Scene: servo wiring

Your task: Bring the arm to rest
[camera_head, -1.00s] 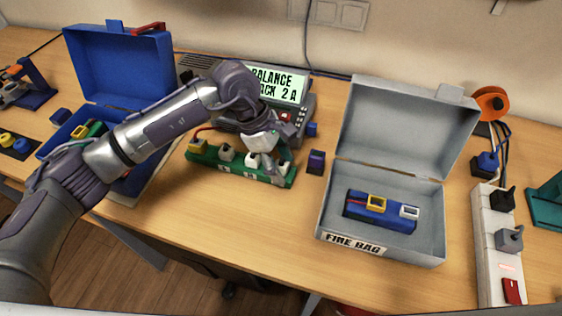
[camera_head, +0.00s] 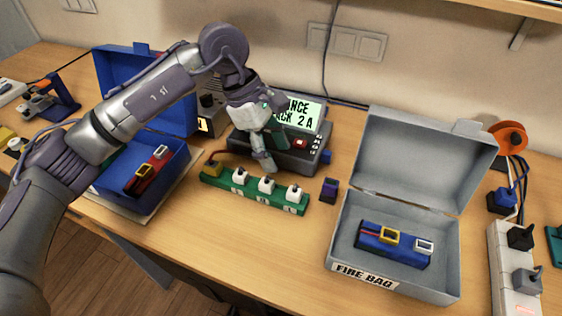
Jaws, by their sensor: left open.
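My left arm comes in from the left across the blue box and bends down above the bench. My left gripper (camera_head: 262,158) is open and empty, with its fingers pointing down. It is in front of the grey charger (camera_head: 283,154), whose display is partly hidden behind it, and just behind the green strip (camera_head: 254,193) with several white plugs. I cannot tell from this view whether the fingertips touch anything. My right gripper is not in view.
A grey open box (camera_head: 343,229) labelled FIRE BAG holds a blue pack (camera_head: 380,246). A blue open box (camera_head: 184,168) at left holds a red pack (camera_head: 147,175). A small dark block (camera_head: 329,190) stands right of the strip. A white power strip (camera_head: 502,262) is at right.

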